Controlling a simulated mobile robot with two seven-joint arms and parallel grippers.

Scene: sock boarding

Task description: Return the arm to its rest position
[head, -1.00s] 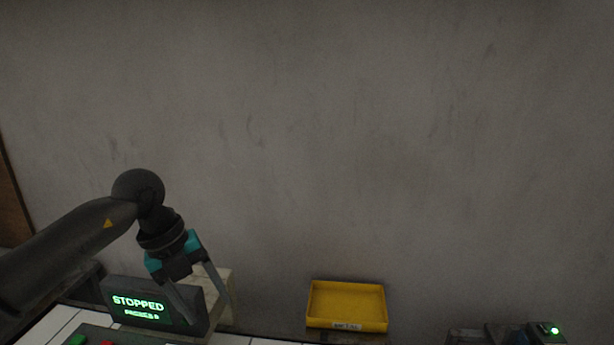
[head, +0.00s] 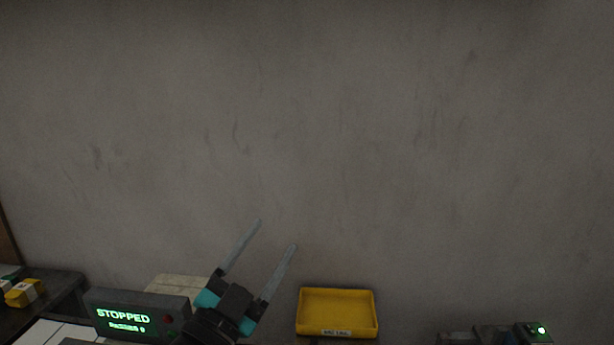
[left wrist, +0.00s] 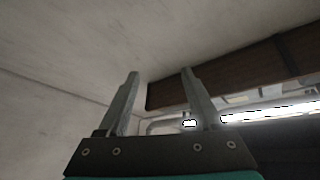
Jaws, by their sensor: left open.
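My left gripper (head: 276,233) is in the lower middle of the head view, its two grey fingers pointing up and to the right. It is open, with nothing between the fingers. In the left wrist view, the same open fingers (left wrist: 160,73) stand against the wall, with a dark brown beam and bright lights beyond. Most of my left arm is out of the head view below. My right gripper is not in view.
A control box (head: 138,313) with a green "STOPPED" display stands at the lower left. A yellow tray (head: 337,294) is right of my gripper. Yellow and white items (head: 24,292) lie far left. A dark device (head: 500,334) with a green light is lower right. The wall area above is clear.

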